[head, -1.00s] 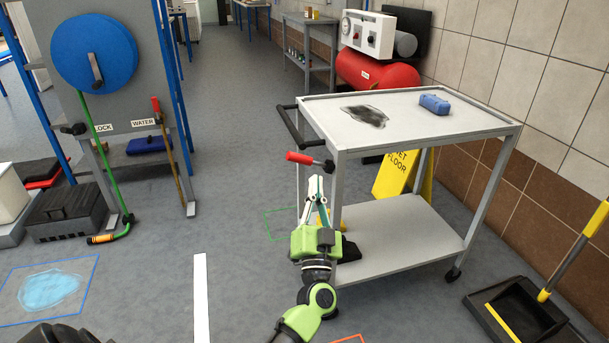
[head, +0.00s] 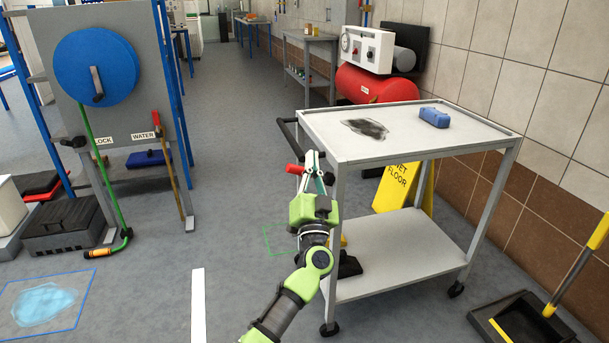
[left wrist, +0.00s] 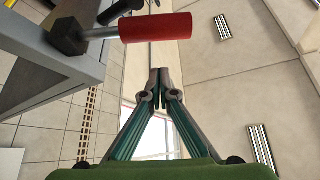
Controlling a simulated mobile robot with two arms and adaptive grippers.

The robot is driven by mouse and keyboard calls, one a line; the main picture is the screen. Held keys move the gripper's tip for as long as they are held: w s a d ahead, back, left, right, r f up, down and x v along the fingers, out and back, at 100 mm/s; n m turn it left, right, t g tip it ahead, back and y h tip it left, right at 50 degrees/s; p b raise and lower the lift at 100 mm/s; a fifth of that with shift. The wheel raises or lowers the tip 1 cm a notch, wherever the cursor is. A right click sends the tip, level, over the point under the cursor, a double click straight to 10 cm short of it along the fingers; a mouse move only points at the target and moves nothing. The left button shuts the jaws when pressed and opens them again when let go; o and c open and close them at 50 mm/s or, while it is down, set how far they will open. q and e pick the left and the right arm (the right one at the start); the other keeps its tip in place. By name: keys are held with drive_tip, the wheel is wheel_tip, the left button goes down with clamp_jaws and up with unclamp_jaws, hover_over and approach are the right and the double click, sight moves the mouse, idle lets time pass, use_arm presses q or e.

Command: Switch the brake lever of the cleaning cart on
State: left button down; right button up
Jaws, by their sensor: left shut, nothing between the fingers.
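The cleaning cart (head: 405,168) stands right of centre in the head view. Its brake lever has a red handle (head: 294,169) and a black pivot (head: 329,178) on the front left leg, below the top. The handle points left. My left gripper (head: 313,156) is shut and empty; its fingers partly cover the lever in the head view. In the left wrist view, the red handle (left wrist: 157,27) lies just beyond the shut fingertips (left wrist: 159,73), with a small gap in the picture. The black pivot (left wrist: 68,37) is at left. My right gripper is out of view.
A dark stain (head: 366,128) and a blue block (head: 434,117) are on the cart top. A yellow wet-floor sign (head: 396,187) stands behind the cart. A dustpan (head: 520,322) lies at right. The floor left of the cart is largely clear.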

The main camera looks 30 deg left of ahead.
use_arm(q)
drive_tip(key=a+f+b, duration=0.2)
drive_tip(key=f, duration=0.1)
drive_tip(key=shift+s+f, duration=0.15)
drive_tip(key=shift+f, duration=0.05)
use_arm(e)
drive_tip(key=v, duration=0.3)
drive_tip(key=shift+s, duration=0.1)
use_arm(q)
drive_tip(key=shift+f, duration=0.15)
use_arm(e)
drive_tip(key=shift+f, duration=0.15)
